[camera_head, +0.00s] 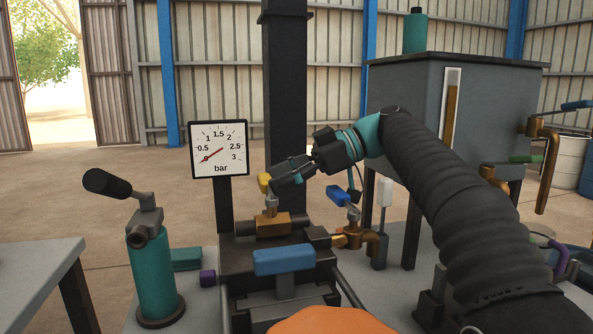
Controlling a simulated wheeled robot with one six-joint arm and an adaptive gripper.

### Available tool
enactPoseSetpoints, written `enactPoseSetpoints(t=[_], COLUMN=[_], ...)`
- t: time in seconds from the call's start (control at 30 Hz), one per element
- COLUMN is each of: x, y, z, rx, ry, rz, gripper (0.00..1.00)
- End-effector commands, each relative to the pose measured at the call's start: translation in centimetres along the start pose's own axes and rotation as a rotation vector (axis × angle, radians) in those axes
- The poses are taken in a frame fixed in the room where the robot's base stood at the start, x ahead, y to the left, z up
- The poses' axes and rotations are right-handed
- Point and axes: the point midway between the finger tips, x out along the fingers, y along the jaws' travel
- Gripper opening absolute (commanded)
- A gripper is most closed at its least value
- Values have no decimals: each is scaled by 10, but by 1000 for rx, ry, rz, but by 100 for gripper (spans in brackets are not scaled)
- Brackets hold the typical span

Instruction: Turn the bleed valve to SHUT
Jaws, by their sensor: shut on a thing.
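A small valve with a yellow handle (264,184) stands on a brass block (273,224) on the dark press bed. The handle stands upright above the valve's metal stem. My gripper (275,181) reaches in from the right, and its fingers are shut on the yellow handle, hiding part of it. A second valve, with a blue lever (342,194) and a brass outlet (356,239), is to the right, apart from my gripper. No SHUT marking is legible, so I cannot tell the valve's setting by a label.
A pressure gauge (219,136) stands behind and left, its red needle at the low end. A teal hand pump (152,276) with a black handle is at left. The dark column (286,110) rises behind. A grey tank (410,95) stands at right, with brass taps.

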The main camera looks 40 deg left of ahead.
Motion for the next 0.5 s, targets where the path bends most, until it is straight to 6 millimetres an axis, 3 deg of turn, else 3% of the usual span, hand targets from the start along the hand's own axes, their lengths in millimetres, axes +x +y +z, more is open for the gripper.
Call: enactPoseSetpoints(t=[0.5], x=[4], y=[-5], z=[6], rx=[-1], ry=[-7], rz=[-36], gripper=[5])
